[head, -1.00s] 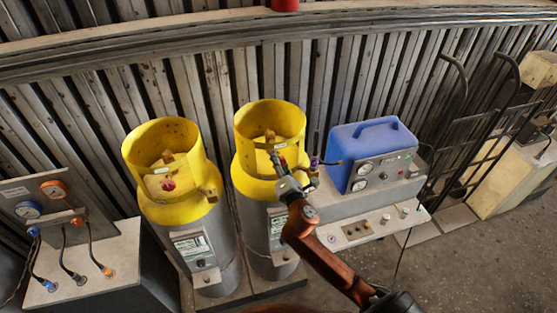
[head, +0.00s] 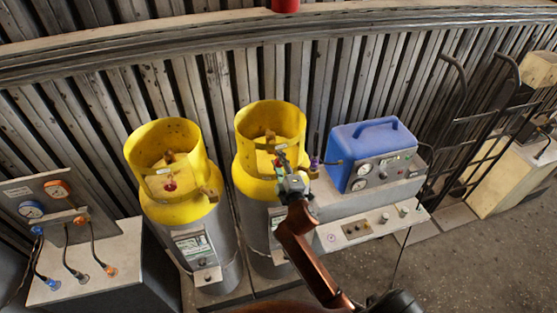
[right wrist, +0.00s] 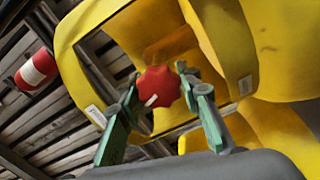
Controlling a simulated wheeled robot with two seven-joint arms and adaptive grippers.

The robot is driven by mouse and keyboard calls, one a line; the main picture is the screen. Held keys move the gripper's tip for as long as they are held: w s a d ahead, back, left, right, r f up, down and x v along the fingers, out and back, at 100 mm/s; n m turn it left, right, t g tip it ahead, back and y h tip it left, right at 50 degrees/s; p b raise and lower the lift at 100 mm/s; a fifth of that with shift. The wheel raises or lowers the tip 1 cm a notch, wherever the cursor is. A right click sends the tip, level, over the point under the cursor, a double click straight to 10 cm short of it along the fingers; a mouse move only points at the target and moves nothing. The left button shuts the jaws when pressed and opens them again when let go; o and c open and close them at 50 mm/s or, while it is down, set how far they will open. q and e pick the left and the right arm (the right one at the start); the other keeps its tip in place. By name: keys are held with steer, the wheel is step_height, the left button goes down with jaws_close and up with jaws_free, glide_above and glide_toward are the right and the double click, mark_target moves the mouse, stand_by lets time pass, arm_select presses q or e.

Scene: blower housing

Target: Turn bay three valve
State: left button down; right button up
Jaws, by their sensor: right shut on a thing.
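Two grey gas cylinders with yellow collars stand side by side in the head view, the left cylinder (head: 178,205) and the right cylinder (head: 262,190). A red valve knob (head: 170,185) shows inside the left collar. My right gripper (head: 280,160) reaches into the opening of the right cylinder's collar. In the right wrist view, the green fingers of my right gripper (right wrist: 157,85) are shut on a red lobed valve knob (right wrist: 158,92) with a white mark. My left gripper is out of view.
A blue unit (head: 372,155) with gauges sits on a grey bench (head: 350,230) right of the cylinders. A gauge panel (head: 45,210) with hoses stands at left. A black hand truck (head: 460,130) leans at the back right. Open floor (head: 470,270) lies at front right.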

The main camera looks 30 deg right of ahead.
steer(key=shift+m+p, duration=0.3)
steer(key=shift+m, duration=1.4)
steer(key=o, duration=1.2)
steer(key=v, duration=1.2)
